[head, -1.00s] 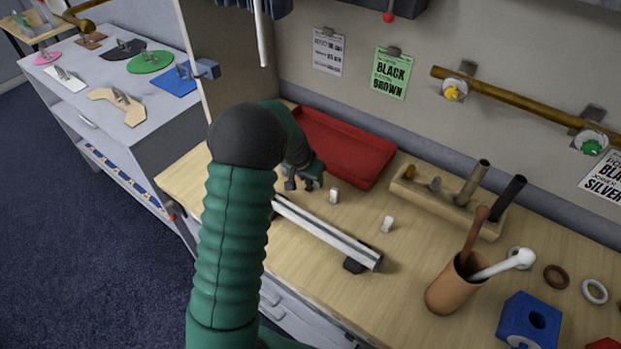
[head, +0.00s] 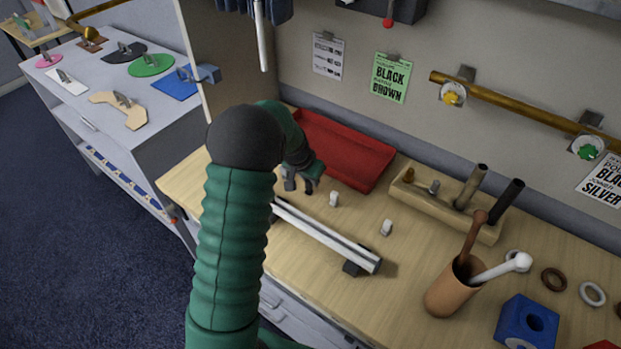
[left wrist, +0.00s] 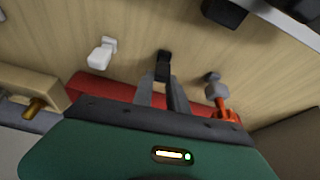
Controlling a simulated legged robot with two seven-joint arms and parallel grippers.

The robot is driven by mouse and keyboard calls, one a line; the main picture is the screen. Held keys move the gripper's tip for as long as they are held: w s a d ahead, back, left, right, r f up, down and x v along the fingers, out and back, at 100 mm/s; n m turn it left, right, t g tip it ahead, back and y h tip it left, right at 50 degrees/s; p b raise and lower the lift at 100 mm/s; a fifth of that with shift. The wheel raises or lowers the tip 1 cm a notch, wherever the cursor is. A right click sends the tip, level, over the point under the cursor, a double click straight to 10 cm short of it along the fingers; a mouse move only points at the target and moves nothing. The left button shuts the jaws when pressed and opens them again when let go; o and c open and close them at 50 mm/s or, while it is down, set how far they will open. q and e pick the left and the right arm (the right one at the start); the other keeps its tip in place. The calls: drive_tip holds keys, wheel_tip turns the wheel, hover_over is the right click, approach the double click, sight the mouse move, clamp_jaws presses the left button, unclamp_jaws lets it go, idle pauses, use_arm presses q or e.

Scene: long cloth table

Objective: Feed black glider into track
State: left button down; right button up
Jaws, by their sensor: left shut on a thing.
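My left gripper (head: 301,184) is low over the wooden table, beside the far left end of the track. In the left wrist view its fingers (left wrist: 162,92) are shut on the small black glider (left wrist: 163,64), which shows at the fingertips. In the head view I cannot make out the glider against the dark fingers. The track (head: 326,236) is a pale rail with dark grooves; its near right end rests on a black block (head: 354,268), and my arm hides part of its left end. My right gripper is not in view.
Two white gliders (head: 334,199) (head: 387,228) stand behind the track. A red tray (head: 345,151) lies behind my gripper. A wooden holder (head: 448,207), a brown cup (head: 453,291) and a blue block (head: 527,325) stand to the right. In the wrist view, an orange-and-grey item (left wrist: 219,98) is near the fingers.

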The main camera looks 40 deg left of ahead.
use_arm(q)
drive_tip(key=shift+r, duration=0.1)
idle(0.3)
